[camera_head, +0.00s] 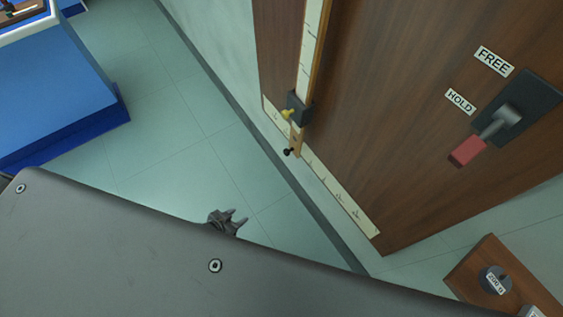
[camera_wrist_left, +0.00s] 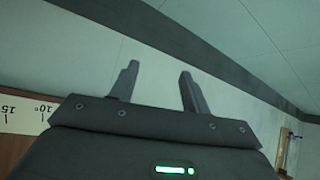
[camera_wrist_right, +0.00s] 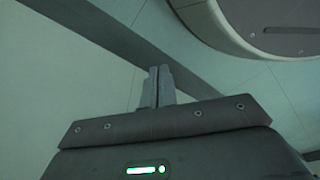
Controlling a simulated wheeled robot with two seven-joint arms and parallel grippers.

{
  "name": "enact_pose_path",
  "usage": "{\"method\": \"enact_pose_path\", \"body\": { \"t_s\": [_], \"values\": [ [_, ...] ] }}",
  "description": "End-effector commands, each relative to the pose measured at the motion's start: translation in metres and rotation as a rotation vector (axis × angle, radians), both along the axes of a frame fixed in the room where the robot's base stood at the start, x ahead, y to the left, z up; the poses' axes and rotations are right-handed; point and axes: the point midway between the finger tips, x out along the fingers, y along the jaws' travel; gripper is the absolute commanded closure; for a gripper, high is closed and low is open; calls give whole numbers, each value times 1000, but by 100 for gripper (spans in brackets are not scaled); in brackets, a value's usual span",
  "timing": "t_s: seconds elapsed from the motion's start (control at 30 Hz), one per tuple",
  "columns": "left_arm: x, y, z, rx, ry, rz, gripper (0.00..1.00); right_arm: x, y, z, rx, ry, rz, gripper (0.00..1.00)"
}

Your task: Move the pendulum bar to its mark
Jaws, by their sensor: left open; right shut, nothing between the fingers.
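The pendulum bar (camera_head: 308,70) is a narrow wooden bar with a pale marked strip, in front of a brown wooden panel (camera_head: 400,120). A dark block (camera_head: 299,107) with a yellow knob sits near its lower end, and a small black knob (camera_head: 289,152) is at its tip. A pale angle scale (camera_head: 340,196) runs along the panel's lower edge; it also shows in the left wrist view (camera_wrist_left: 25,116). I cannot make out the mark. My left gripper (camera_head: 239,219) is open and empty, apart from the bar. My right gripper (camera_wrist_right: 159,72) is shut and empty, hidden in the head view.
A lever with a red handle (camera_head: 467,152) is on the panel, below a HOLD label (camera_head: 460,101) and a FREE label (camera_head: 494,61). A blue bench (camera_head: 55,85) stands at left. A wooden surface with a labelled weight (camera_head: 495,280) is at lower right. Floor lies between.

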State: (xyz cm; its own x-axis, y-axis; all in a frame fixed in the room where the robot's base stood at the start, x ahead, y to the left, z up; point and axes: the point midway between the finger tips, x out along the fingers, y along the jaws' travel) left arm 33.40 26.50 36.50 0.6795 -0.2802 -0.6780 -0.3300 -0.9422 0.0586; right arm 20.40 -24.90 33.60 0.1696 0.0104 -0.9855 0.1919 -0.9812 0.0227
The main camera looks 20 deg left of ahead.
Motion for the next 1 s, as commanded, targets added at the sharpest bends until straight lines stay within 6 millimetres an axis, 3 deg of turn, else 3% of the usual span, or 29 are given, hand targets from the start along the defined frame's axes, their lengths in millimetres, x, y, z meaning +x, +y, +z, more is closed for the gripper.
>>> {"method": "enact_pose_path", "body": {
  "t_s": [0.03,0.13,0.23,0.4,0.6,0.77,1.0],
  "values": [
    [33,-3,9,-37,-115,-35,53,18,3,0,4,-23,-3,100],
    [79,-15,60,-115,-317,-113,53,41,7,31,8,-48,-8,100],
    [104,-26,108,-177,-478,-192,53,54,9,62,10,-68,-11,100],
    [117,-41,166,-246,-648,-297,53,60,7,103,12,-88,-15,100],
    [118,-48,190,-271,-710,-341,53,60,7,122,12,-95,-17,100],
    [122,-51,191,-272,-711,-340,53,60,7,124,12,-95,-17,100],
    [151,-74,191,-273,-712,-339,53,60,7,128,13,-100,-18,100]
  ]
}}
